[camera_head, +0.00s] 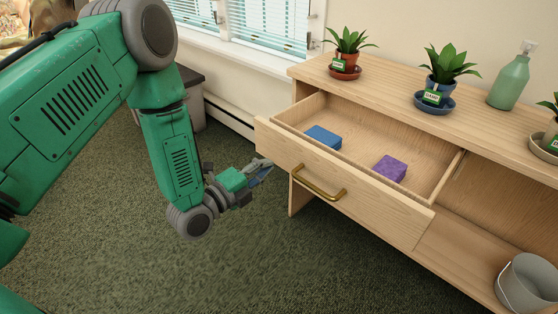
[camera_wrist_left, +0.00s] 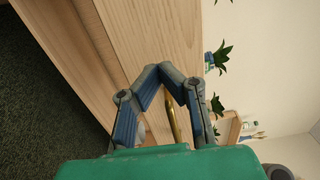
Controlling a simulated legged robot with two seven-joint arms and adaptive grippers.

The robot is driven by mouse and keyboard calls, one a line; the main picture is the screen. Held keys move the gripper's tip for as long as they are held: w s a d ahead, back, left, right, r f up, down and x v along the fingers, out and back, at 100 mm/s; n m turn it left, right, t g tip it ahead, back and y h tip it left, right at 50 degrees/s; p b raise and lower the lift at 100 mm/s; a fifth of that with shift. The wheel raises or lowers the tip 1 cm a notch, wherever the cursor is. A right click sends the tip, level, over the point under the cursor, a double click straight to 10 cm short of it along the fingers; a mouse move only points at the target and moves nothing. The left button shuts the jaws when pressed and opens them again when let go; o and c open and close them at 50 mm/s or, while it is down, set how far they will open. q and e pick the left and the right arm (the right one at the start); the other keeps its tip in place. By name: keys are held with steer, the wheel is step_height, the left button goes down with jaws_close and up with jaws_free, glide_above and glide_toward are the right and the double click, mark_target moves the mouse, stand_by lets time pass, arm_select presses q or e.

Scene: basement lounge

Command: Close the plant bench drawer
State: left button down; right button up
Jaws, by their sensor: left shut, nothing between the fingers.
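The plant bench drawer (camera_head: 395,215) is a pale wood drawer, pulled well out of the bench (camera_head: 466,118). Inside it lie a blue block (camera_head: 323,137) and a purple block (camera_head: 389,169). Its front carries a brass handle (camera_head: 318,187), which also shows behind the fingers in the left wrist view (camera_wrist_left: 172,118). My left gripper (camera_head: 264,168) is shut and empty, in front of the drawer's left end, left of the handle. In the left wrist view its fingertips (camera_wrist_left: 165,72) meet before the pale wood. I cannot tell whether they touch it. My right gripper is not in view.
On the bench top stand potted plants (camera_head: 347,46) (camera_head: 444,72) and a green bottle (camera_head: 510,82). A grey bucket (camera_head: 528,282) sits on the lower shelf at right. A dark grey box (camera_head: 190,98) stands by the window wall. The carpet before the drawer is clear.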

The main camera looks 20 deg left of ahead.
mark_target(284, 154)
arm_select(q)
steer(key=x, duration=0.2)
steer(key=b+x, duration=0.1)
steer(key=x, duration=0.1)
steer(key=shift+a+f, duration=0.1)
steer(key=shift+a, duration=0.15)
steer(key=shift+w, duration=0.4)
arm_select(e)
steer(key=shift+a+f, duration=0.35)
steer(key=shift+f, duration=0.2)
arm_select(q)
steer(key=shift+d, duration=0.3)
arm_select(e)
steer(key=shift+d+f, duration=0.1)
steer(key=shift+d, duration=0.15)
